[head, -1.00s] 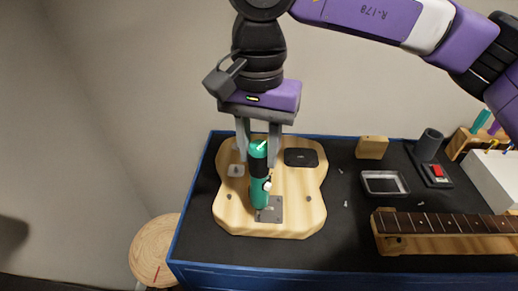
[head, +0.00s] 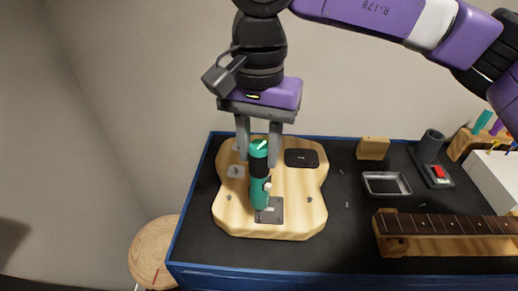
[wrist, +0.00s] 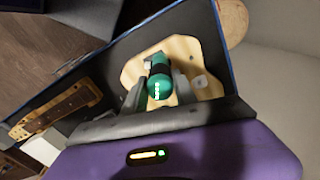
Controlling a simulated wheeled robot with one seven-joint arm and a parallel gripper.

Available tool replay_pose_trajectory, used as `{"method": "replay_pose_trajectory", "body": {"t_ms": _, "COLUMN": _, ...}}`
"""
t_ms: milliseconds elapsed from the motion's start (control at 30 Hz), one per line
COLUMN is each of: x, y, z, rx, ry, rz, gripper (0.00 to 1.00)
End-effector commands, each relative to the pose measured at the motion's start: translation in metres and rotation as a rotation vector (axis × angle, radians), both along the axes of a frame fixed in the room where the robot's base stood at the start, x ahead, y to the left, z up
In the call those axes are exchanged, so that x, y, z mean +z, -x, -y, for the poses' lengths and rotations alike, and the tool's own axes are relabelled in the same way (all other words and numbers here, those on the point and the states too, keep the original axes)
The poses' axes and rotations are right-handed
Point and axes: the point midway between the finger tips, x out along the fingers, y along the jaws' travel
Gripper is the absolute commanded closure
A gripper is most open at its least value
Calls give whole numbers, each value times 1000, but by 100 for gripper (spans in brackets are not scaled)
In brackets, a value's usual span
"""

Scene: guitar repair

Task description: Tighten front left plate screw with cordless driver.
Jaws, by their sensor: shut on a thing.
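My gripper (head: 259,150) is shut on the green and black cordless driver (head: 259,195), which it holds upright over the wooden guitar body (head: 297,190). The driver also shows between the fingers in the wrist view (wrist: 159,82). Its lower end is over the left part of the grey metal plate (head: 276,212) near the body's front. The driver covers the plate's left side, so the front left screw and any contact with the bit cannot be made out.
The guitar body lies on a dark mat on a blue-edged bench. To the right are a wooden block (head: 372,148), a metal tray (head: 386,184), a dark holder with a red part (head: 432,160) and a guitar neck (head: 450,224). A round stool (head: 153,250) stands at the left.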

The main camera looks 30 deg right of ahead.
Motion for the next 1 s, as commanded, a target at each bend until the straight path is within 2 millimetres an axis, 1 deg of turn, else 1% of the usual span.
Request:
{"method": "replay_pose_trajectory", "body": {"t_ms": 467, "x": 0, "y": 0, "z": 0, "rx": 0, "ry": -1, "rz": 1, "gripper": 100}}
{"method": "replay_pose_trajectory", "body": {"t_ms": 1000, "x": -6, "y": 0, "z": 0, "rx": 0, "ry": -1, "rz": 1, "gripper": 100}}
